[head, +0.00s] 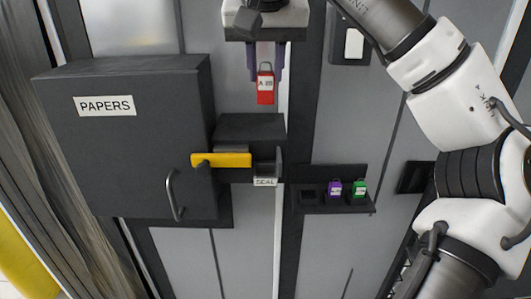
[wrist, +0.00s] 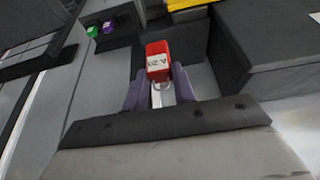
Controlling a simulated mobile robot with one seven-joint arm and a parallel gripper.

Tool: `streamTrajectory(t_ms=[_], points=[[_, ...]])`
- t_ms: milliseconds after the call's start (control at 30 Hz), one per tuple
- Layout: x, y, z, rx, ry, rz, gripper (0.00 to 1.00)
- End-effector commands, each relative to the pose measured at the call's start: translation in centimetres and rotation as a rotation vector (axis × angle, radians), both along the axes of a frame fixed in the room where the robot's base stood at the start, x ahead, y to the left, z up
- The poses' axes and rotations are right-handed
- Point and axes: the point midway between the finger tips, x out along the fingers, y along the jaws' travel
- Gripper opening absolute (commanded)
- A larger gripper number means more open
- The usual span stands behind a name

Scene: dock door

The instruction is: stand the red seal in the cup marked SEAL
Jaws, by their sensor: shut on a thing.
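The red seal (head: 265,88), a small block with a white label and a metal loop on top, hangs upright from my gripper (head: 265,70). The gripper's purple fingers are shut on the loop. In the wrist view the red seal (wrist: 158,52) shows beyond the fingertips of my gripper (wrist: 160,92). The cup marked SEAL (head: 265,182) is below the seal in the head view, beside the dark block's lower right. The seal is clear of it. The cup's inside is hard to make out.
A dark box marked PAPERS (head: 130,150) with a handle stands left. A yellow bar (head: 222,160) sits just left of the cup. A small rack (head: 335,209) at right holds a purple seal (head: 334,188) and a green seal (head: 359,188); its left slot looks empty.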

Motion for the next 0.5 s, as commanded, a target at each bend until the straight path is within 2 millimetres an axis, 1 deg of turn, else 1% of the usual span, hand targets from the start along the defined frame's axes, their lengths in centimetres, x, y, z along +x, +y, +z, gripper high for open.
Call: streamTrajectory(t_ms=[33,100,200,300,400,500], points=[[0.0,-0.1,-1.3,0.0,0.002,0.003,0.05],[-0.1,0.0,-3.2,0.001,0.003,0.004,0.05],[-0.1,-0.1,-5.8,0.0,0.003,0.002,0.05],[0.0,0.0,-7.9,0.001,0.001,0.001,0.05],[0.0,0.0,-9.5,0.001,0.001,-0.001,0.05],[0.0,0.0,-10.3,0.001,-0.001,-0.002,0.05]])
